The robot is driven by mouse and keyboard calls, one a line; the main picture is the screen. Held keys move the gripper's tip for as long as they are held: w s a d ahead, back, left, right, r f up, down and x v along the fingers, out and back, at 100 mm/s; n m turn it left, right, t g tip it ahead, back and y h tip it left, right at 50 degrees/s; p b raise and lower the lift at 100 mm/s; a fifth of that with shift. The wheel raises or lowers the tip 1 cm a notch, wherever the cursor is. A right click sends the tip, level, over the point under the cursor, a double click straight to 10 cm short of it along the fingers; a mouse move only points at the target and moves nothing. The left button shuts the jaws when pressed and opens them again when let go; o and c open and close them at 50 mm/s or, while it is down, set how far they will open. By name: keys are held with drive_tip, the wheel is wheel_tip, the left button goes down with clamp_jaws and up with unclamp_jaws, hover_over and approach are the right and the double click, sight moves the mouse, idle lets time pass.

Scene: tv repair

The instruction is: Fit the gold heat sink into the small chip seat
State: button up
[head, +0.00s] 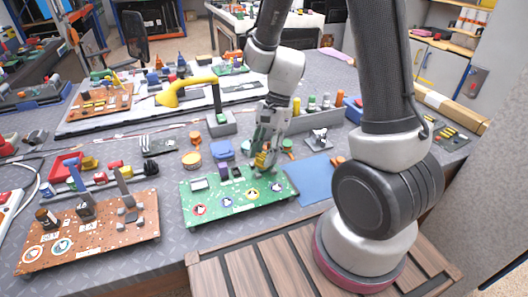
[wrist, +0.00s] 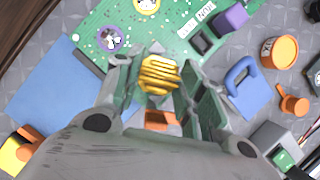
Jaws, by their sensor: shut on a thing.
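My gripper (head: 264,157) is shut on the gold heat sink (wrist: 159,75), a ribbed yellow block between the fingertips (wrist: 152,88). In the head view the heat sink (head: 261,162) is partly hidden by the fingers, over the back right part of the green circuit board (head: 215,207). I cannot tell whether it touches the board. The board also shows in the wrist view (wrist: 165,27), with a dark seat (wrist: 203,40) beside a purple part (wrist: 231,18). A small grey part shows just beyond the heat sink. I cannot tell which is the small chip seat.
A blue mat (head: 313,178) lies right of the green board. A brown board (head: 90,235) with tall parts stands at the left. Behind are a blue part (head: 222,149), an orange round part (head: 192,162) and a yellow lamp (head: 185,92). A grey rack (head: 310,120) stands behind my gripper.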

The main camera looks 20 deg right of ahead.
drive_tip(key=shift+f, duration=0.85)
drive_tip(key=o, duration=1.1)
drive_tip(key=shift+r, duration=0.1)
drive_tip(key=v, duration=1.2)
